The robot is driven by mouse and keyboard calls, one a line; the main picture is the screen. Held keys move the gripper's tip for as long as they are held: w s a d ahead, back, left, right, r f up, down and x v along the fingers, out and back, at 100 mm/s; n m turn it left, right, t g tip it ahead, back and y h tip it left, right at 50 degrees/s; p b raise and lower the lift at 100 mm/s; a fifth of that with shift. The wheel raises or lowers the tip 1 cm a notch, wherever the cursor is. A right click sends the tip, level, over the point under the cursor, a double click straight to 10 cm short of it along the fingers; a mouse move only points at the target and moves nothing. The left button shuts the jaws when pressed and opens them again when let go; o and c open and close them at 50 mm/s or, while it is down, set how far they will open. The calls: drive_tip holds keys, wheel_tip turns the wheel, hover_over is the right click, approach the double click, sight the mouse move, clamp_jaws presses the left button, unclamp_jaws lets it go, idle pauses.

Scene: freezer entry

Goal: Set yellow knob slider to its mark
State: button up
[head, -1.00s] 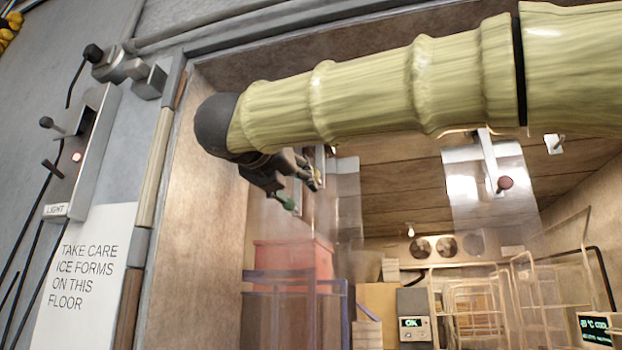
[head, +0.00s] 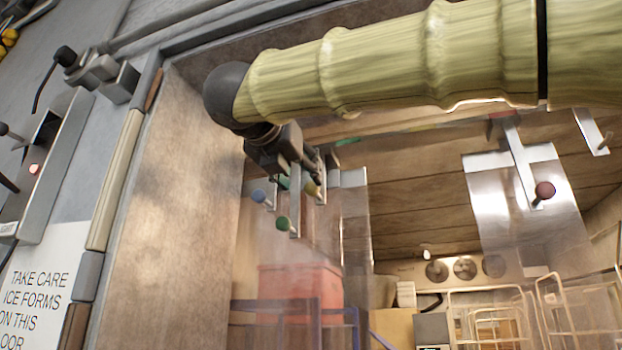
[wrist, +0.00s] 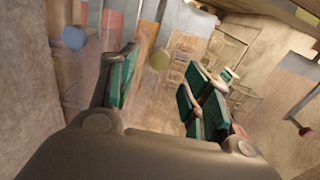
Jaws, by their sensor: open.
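The yellow knob (head: 312,188) sits on an upright grey slider plate at the left of the freezer opening. In the wrist view the yellow knob (wrist: 159,58) appears between my spread fingers, toward their far ends. My gripper (head: 300,172) is open and close beside the yellow knob in the head view; the wrist view also shows my gripper (wrist: 165,82) empty. I cannot tell whether a finger touches the knob. The gripper hides part of the slider, and I cannot make out its mark.
A blue knob (head: 259,196) and a green knob (head: 283,223) are close to the yellow one. A dark red knob (head: 544,190) hangs farther right. Clear strip curtains hang behind. The wooden door-frame wall (head: 195,190) stands left. A red crate (head: 300,290) and wire racks are below.

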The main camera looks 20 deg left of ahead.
sight(310, 185)
drive_tip(key=w+p, duration=0.2)
drive_tip(key=w, duration=0.3)
drive_tip(key=shift+d+r, duration=0.1)
drive_tip(key=shift+w, duration=0.7)
drive_tip(key=shift+s, duration=0.15)
clamp_jaws()
